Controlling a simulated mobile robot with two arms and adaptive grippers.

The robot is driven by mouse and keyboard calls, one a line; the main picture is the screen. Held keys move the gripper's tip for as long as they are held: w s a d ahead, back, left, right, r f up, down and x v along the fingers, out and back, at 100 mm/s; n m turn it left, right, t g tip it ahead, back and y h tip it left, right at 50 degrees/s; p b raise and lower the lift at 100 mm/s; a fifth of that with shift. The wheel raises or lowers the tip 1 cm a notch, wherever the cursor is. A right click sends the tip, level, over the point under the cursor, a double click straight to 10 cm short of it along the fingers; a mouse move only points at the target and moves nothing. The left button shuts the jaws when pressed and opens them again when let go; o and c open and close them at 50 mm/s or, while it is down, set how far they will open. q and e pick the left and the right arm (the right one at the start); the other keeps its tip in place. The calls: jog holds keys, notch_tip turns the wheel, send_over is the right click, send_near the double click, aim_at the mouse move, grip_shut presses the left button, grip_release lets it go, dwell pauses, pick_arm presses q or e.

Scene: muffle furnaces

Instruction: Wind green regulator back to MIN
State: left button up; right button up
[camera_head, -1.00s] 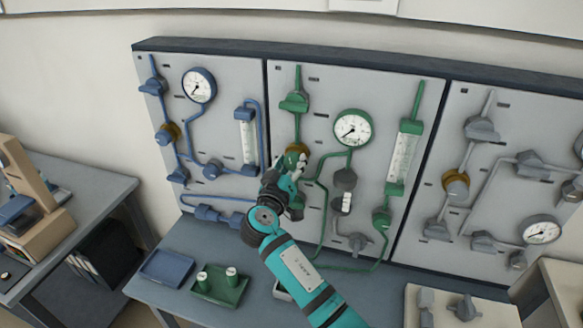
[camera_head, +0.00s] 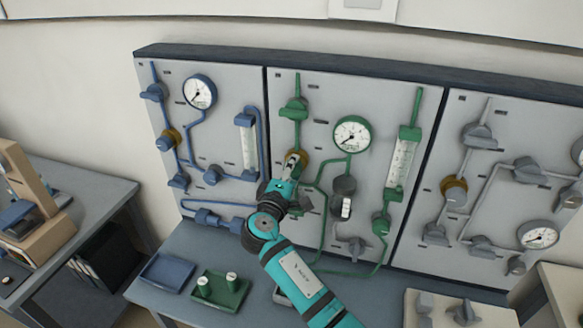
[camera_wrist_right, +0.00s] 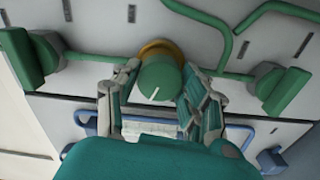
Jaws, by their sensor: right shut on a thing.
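The green regulator is a round green knob (camera_wrist_right: 157,82) with a white pointer line and a brass collar (camera_wrist_right: 163,49) behind it. In the wrist view the line slants down and left from the knob's middle. My right gripper (camera_wrist_right: 160,78) is shut on the knob, one finger on each side. In the head view my right gripper (camera_head: 293,163) covers most of the knob on the middle panel, and the brass collar (camera_head: 303,157) shows at its edge. A MIN mark cannot be made out. My left gripper is not in view.
The middle panel carries a green-rimmed gauge (camera_head: 352,134), a green valve (camera_head: 294,109) above the knob, a flow tube (camera_head: 402,162) and green pipes. Blue fittings stand left, grey ones right. A blue tray (camera_head: 167,271) and a green tray (camera_head: 207,302) lie on the table.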

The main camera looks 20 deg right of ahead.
jog(key=shift+r+n+p, duration=0.1)
jog(key=shift+n+p, duration=0.7)
jog(key=shift+n, duration=1.2)
jog(key=o, duration=1.2)
jog(key=v, duration=1.2)
